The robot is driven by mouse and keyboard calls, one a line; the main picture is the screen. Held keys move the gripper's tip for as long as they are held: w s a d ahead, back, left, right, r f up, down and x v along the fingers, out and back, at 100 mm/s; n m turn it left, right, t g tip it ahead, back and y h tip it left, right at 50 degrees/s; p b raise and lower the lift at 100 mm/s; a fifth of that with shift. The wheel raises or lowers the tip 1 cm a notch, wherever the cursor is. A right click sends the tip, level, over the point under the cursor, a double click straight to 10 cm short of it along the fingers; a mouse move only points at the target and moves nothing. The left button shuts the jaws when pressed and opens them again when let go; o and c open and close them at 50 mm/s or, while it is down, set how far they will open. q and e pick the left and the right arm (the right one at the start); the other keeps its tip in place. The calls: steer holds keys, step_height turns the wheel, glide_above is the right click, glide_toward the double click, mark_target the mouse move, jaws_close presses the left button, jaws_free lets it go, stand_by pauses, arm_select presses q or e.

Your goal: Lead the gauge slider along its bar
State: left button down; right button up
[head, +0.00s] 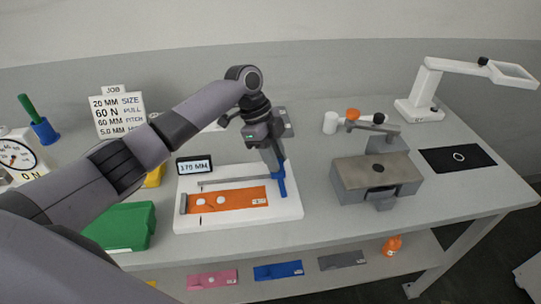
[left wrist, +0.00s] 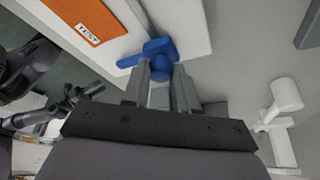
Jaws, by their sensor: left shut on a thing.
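The blue gauge slider (head: 281,181) stands at the right end of its thin grey bar (head: 227,182), over the white gauge board (head: 290,210). An orange strip (head: 238,197) with pale round spots and a small label lies on the board, left of the slider. A display (head: 195,166) behind the board reads 175 MM. My left gripper (head: 272,160) reaches down onto the slider from above. In the left wrist view its two fingers are shut on the blue slider (left wrist: 158,47).
A grey block device (head: 375,178) stands right of the board. A green box (head: 122,226) stands at the left front, a JOB sign (head: 118,111) at the back left. A white lamp (head: 421,100) and black mat (head: 457,159) are at the right. Coloured strips lie on the lower shelf (head: 300,281).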

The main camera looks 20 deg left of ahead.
arm_select(q)
steer(key=c, duration=0.9)
jaws_free()
steer(key=shift+w+d+r, duration=0.1)
steer(key=shift+w+d, duration=0.1)
steer(key=shift+d, duration=0.05)
steer(key=shift+o, duration=0.2)
steer(key=shift+a+r, duration=0.15)
steer(key=v, duration=0.6)
steer(key=shift+r, duration=0.35)
steer(key=shift+s+a, duration=0.1)
